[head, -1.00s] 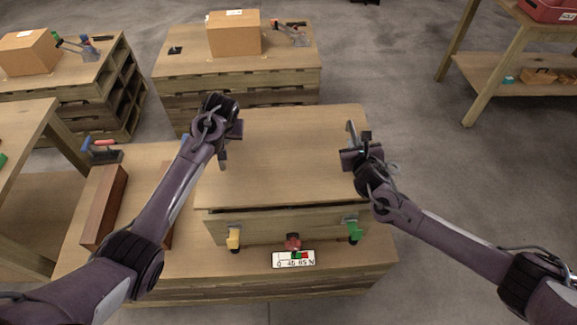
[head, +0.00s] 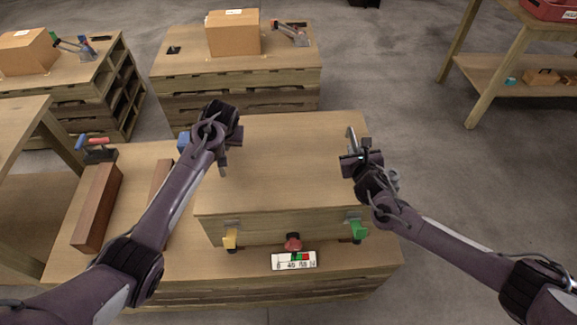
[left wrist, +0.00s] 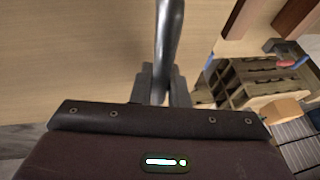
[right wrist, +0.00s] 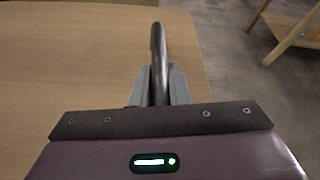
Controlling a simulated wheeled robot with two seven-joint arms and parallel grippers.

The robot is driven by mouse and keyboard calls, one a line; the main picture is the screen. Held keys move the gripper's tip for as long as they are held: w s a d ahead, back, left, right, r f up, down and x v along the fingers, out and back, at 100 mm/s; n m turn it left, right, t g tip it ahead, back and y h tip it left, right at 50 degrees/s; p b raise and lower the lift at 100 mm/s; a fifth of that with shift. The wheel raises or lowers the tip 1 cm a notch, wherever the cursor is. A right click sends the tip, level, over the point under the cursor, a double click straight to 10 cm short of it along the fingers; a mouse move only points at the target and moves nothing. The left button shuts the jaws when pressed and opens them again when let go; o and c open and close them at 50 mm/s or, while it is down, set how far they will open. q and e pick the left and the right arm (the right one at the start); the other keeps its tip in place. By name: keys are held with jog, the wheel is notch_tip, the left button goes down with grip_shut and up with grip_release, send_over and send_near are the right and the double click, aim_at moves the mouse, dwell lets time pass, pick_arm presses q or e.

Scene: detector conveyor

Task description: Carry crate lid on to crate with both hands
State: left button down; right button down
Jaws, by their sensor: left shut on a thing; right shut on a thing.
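The wooden crate lid (head: 285,165) lies flat over the wooden crate (head: 275,228), and no dark gap shows along the front edge. My left gripper (head: 222,165) is shut on a metal handle at the lid's left side; this handle (left wrist: 170,45) shows in the left wrist view. My right gripper (head: 352,150) is shut on the handle at the lid's right side; that handle (right wrist: 159,60) shows in the right wrist view. The crate's front has a yellow latch (head: 230,238) and a green latch (head: 358,230). The crate's inside is hidden.
The crate stands on a pallet-like bench (head: 130,225). Left of it lie a long brown block (head: 97,208) and a red-and-blue-handled clamp (head: 95,148). A labelled display (head: 294,261) and a red knob (head: 293,242) sit in front. A cardboard box (head: 234,33) stands on the bench behind.

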pick_arm(q)
jog(key=shift+w+f+b, duration=0.15)
jog(key=shift+f+b, duration=0.3)
jog(key=shift+f, duration=0.05)
pick_arm(e)
jog(key=shift+f, duration=0.6)
pick_arm(q)
jog(key=c, duration=1.7)
grip_release()
pick_arm(e)
jog(key=c, duration=1.7)
grip_release()
pick_arm(q)
jog(key=o, duration=0.3)
jog(key=shift+s+r, duration=0.15)
jog(key=shift+s, duration=0.1)
pick_arm(e)
jog(key=o, duration=0.3)
jog(key=shift+s+r, duration=0.15)
pick_arm(q)
jog(key=shift+d+r, duration=0.1)
jog(key=shift+r, duration=0.2)
pick_arm(e)
jog(key=shift+s+r, duration=0.15)
jog(key=shift+s, duration=0.3)
pick_arm(q)
jog(key=v, duration=1.1)
jog(key=shift+s, duration=0.2)
pick_arm(e)
jog(key=v, duration=1.1)
